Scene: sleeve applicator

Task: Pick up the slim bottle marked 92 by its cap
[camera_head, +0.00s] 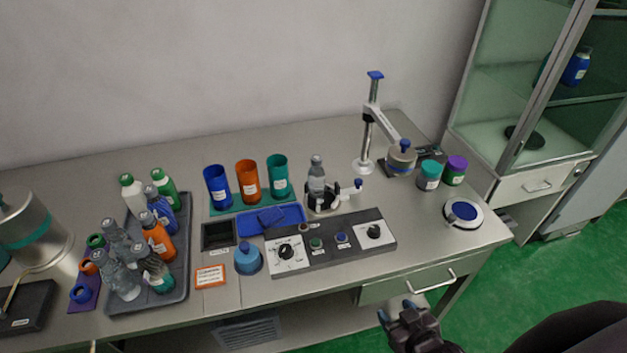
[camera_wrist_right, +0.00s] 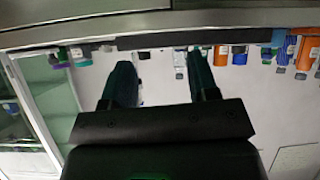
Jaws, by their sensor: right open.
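Several slim bottles stand on a dark tray (camera_head: 178,292) at the left of the bench: a white one (camera_head: 133,195), a green one (camera_head: 166,188), a blue one (camera_head: 161,215), an orange one (camera_head: 158,240) and clear grey ones (camera_head: 122,280). Another clear grey bottle (camera_head: 317,176) stands upright in a black holder behind the control panel. The labels are too small to read, so I cannot tell which bottle is marked 92. My right gripper (camera_head: 396,313) is open and empty, low in front of the bench, far from the tray; its fingers show in the wrist view (camera_wrist_right: 162,82). My left gripper is out of view.
Blue, orange and teal cups (camera_head: 247,181) stand behind a blue tray (camera_head: 292,215). The control panel (camera_head: 350,240) lies along the front edge. A stand (camera_head: 368,130) rises at the back right, near two jars (camera_head: 429,176). A drawer handle (camera_head: 432,284) juts out near my right gripper.

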